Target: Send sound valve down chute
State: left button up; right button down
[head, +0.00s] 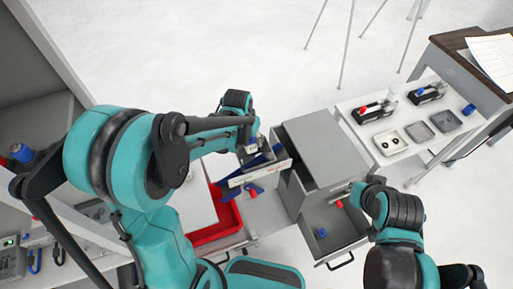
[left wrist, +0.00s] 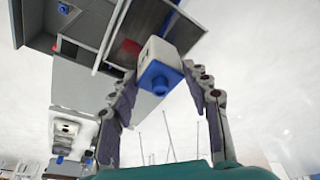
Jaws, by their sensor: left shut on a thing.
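My left gripper (head: 252,176) is shut on a valve over the floor, just left of the grey cabinet. In the left wrist view the valve has a white block body (left wrist: 160,50) and a blue cap (left wrist: 160,78) facing the camera, between the two fingers. In the head view the fingers and arm partly hide it. The grey chute cabinet (head: 318,140) has an open top compartment and an open lower drawer (head: 345,226), which holds a blue-capped piece (head: 322,233) and a red-capped piece (head: 339,204). My right gripper (head: 352,188) is beside the cabinet; its jaw state is unclear.
A red bin (head: 227,222) stands below and left of my left gripper. A white table (head: 400,120) at right carries small trays (head: 391,143) and black fixtures with red and blue caps. Shelving (head: 35,110) stands at left. The floor behind is clear except for thin stand legs.

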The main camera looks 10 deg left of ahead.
aim_at(250, 148)
pick_arm(q)
jog(key=shift+s+f+b, duration=0.3)
jog(key=shift+f+b, duration=0.2)
jog(key=shift+f, duration=0.1)
jog(key=b+x, duration=0.1)
jog(key=x, duration=0.1)
jog(key=b+x, duration=0.2)
jog(key=shift+s+a+f, duration=0.1)
jog(key=shift+s, duration=0.3)
jog(key=shift+s+f, duration=0.1)
jog(key=shift+f, duration=0.05)
jog(key=o, duration=1.3)
jog(key=v, duration=1.2)
